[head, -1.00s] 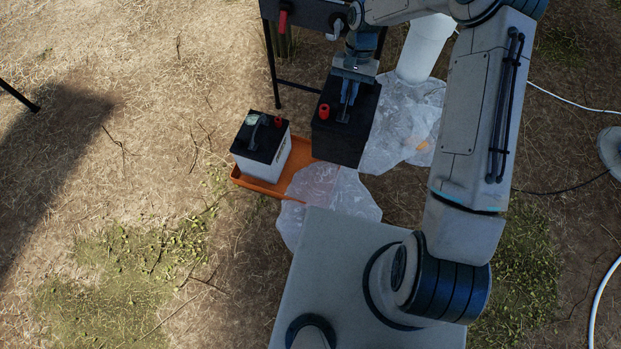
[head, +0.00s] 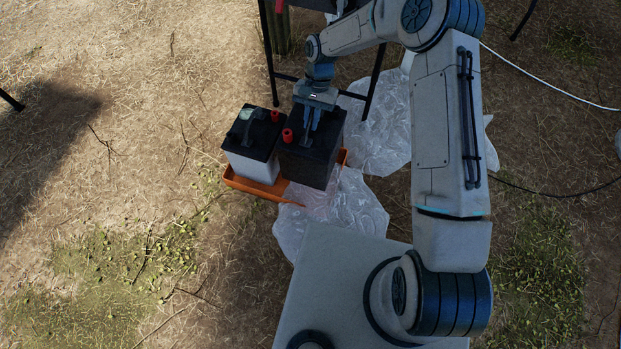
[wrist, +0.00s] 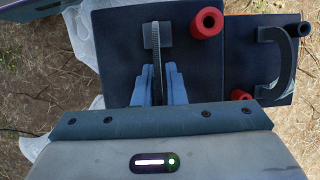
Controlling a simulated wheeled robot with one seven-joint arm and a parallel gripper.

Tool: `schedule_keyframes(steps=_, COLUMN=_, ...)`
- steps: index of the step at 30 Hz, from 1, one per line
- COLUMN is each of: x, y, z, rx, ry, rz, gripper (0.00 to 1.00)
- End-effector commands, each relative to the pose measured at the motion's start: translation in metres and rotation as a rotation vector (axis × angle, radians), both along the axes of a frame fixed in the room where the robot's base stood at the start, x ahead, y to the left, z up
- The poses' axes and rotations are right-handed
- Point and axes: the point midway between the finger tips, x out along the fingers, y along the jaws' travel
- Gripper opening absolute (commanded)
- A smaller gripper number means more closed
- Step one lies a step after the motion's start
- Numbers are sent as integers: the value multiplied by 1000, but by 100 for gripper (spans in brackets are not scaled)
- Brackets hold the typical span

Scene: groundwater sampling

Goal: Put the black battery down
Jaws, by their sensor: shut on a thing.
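The black battery (head: 313,160) has a dark body and a red terminal cap, and hangs upright from my gripper. My gripper (head: 309,125) is shut on the handle strap on its top; the wrist view shows the fingers (wrist: 160,88) pinching the strap. The battery is over the right part of an orange tray (head: 262,188), next to a white battery (head: 252,164) with a black top. Whether the black battery's underside touches the tray is hidden. In the wrist view the black battery's top (wrist: 120,30) is close beside the other battery's top (wrist: 262,70).
Crumpled clear plastic sheeting (head: 335,208) lies in front of the tray, with more (head: 380,130) behind to the right. A dark-legged stand (head: 268,50) is at the back. A white cable (head: 550,85) crosses the ground at right. Dry open ground lies to the left.

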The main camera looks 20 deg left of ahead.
Motion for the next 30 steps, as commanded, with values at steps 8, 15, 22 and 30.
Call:
schedule_keyframes(steps=8, x=0, y=6, z=-15, rx=4, ry=-3, rz=-2, gripper=0)
schedule_keyframes(steps=15, x=0, y=6, z=-50, rx=5, ry=-1, rz=-2, gripper=0)
schedule_keyframes(steps=22, x=0, y=6, z=-66, rx=5, ry=-4, rz=-2, gripper=0)
schedule_keyframes(steps=30, x=0, y=6, z=-92, rx=4, ry=-3, rz=-2, gripper=0)
